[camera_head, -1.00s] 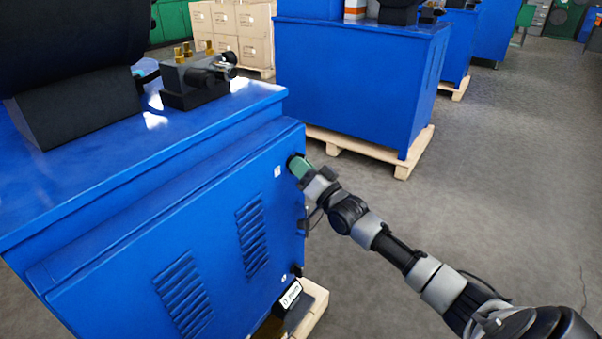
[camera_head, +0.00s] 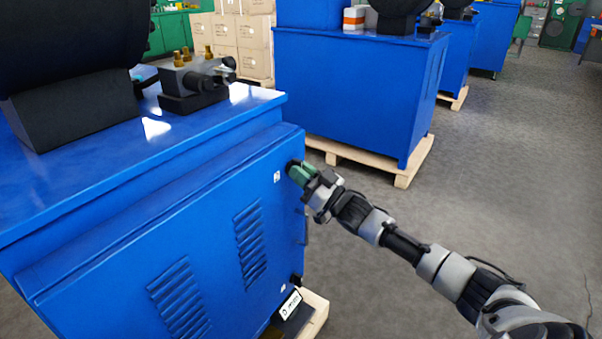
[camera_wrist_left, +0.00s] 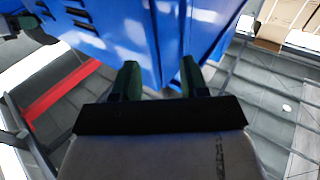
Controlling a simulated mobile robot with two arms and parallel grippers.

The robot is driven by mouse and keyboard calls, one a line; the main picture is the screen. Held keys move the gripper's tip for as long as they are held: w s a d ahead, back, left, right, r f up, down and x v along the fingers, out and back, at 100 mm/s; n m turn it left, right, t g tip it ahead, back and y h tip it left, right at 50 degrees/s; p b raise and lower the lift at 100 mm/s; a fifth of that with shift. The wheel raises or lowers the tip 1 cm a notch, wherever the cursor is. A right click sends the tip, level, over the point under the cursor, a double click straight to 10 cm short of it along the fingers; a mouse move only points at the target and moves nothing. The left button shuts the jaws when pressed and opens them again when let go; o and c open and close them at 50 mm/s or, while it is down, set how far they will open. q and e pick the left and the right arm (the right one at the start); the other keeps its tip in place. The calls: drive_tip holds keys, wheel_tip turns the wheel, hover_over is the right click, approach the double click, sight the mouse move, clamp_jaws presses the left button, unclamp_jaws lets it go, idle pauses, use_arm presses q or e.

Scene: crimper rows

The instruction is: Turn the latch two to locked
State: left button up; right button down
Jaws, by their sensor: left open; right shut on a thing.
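The blue cabinet door (camera_head: 215,262) has a dark round latch (camera_head: 291,165) near its upper right corner and another dark latch (camera_head: 296,280) near its lower right corner. Small white labels sit beside them; I cannot read their marks. My right gripper (camera_head: 298,171) has its green fingers shut on the upper latch and mostly hides it, so its turn angle cannot be told. My left gripper (camera_wrist_left: 160,82) shows only in the left wrist view. Its two green fingers are apart and empty, in front of blue cabinet surfaces (camera_wrist_left: 115,45).
Another blue cabinet (camera_head: 345,95) on a wooden pallet (camera_head: 405,172) stands behind. Cardboard boxes (camera_head: 238,45) are stacked at the back. The grey floor (camera_head: 500,190) at the right is clear.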

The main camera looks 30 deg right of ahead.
drive_tip(key=shift+f, duration=0.1)
idle(0.3)
drive_tip(key=c, duration=1.1)
unclamp_jaws()
use_arm(q)
wheel_tip(320, 180, down, 6)
drive_tip(key=s+a+g+y+p, duration=0.1)
drive_tip(key=s+g+p, duration=0.1)
drive_tip(key=g, duration=0.3)
drive_tip(key=shift+a+y, duration=0.3)
drive_tip(key=shift+y, duration=0.1)
use_arm(e)
drive_tip(key=shift+v, duration=5.4)
